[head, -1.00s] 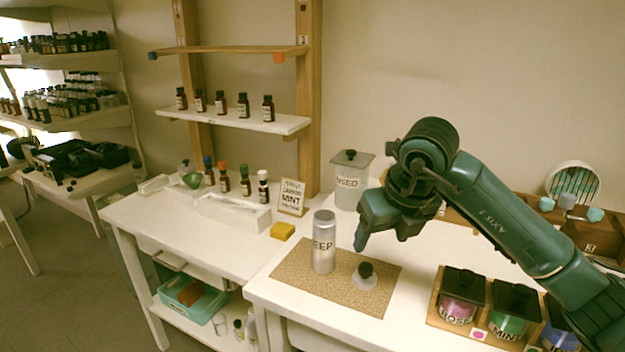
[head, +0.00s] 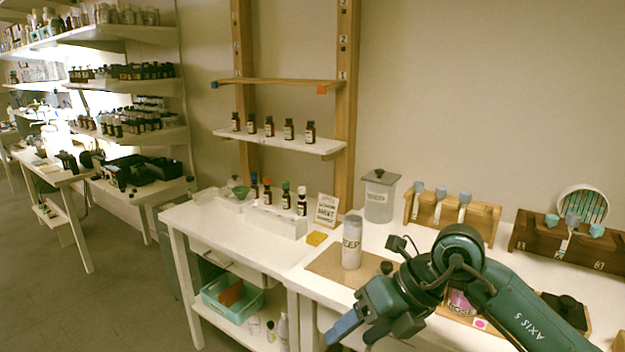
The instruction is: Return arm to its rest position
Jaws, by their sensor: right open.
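My right arm comes in from the lower right of the head view. Its gripper (head: 352,332) hangs low in front of the right table's front edge, with its fingers pointing down and left. It is open and holds nothing that I can see. The silver-grey canister (head: 352,243) marked "EEP" stands upright on the brown mat (head: 328,267), behind my gripper. A small dark-topped stopper (head: 386,267) is on the mat, partly hidden by my arm. My left gripper is not in view.
Several bottles stand on the wall shelf (head: 280,141) and in the white rack (head: 277,222). A lidded jar (head: 380,196) stands behind the mat. Wooden racks (head: 452,215) line the back. My arm partly covers the rose jar (head: 461,303). Floor (head: 120,290) is clear at left.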

